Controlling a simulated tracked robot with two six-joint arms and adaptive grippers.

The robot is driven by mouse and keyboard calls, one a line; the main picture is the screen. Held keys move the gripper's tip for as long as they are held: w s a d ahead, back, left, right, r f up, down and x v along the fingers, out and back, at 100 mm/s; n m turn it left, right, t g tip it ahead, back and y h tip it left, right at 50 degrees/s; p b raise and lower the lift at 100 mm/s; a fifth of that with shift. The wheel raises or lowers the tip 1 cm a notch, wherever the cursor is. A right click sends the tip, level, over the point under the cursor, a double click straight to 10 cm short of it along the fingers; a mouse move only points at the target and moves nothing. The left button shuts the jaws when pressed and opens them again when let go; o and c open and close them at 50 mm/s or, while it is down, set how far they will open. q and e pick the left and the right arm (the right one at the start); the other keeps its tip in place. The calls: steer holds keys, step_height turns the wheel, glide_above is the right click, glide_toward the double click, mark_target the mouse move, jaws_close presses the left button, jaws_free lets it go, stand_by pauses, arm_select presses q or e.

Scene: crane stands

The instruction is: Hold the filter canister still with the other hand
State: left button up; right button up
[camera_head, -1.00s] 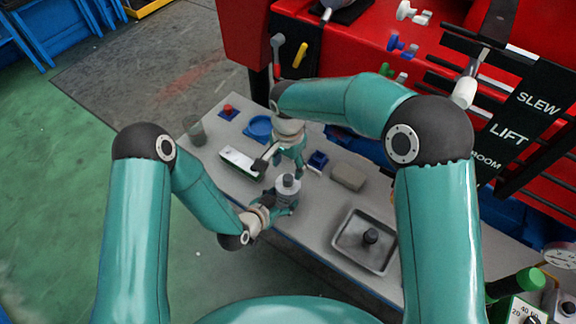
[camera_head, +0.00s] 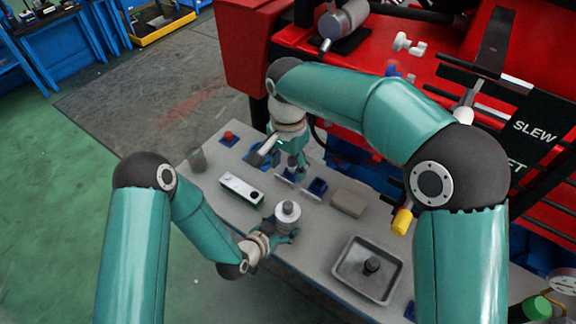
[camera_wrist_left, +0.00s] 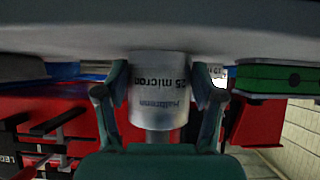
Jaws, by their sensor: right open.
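The filter canister (camera_head: 288,213) is a light grey cylinder with a dark knob on top, upright near the front edge of the table. My left gripper (camera_head: 283,236) has its fingers around its lower part. In the left wrist view the canister (camera_wrist_left: 158,95), with upside-down "25 micron" lettering, sits between the two fingers (camera_wrist_left: 160,110), which appear to touch its sides. My right gripper (camera_head: 277,168) is open and empty, behind the canister and apart from it, over the back of the table.
A white box (camera_head: 241,188) lies left of the canister. A grey-brown block (camera_head: 348,202) and a metal tray (camera_head: 345,275) with a dark knob stand to the right. A blue block (camera_head: 317,187) lies near my right gripper. The red machine (camera_head: 370,70) stands behind the table (camera_head: 318,245).

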arm_select(q)
steer(key=o, duration=0.4)
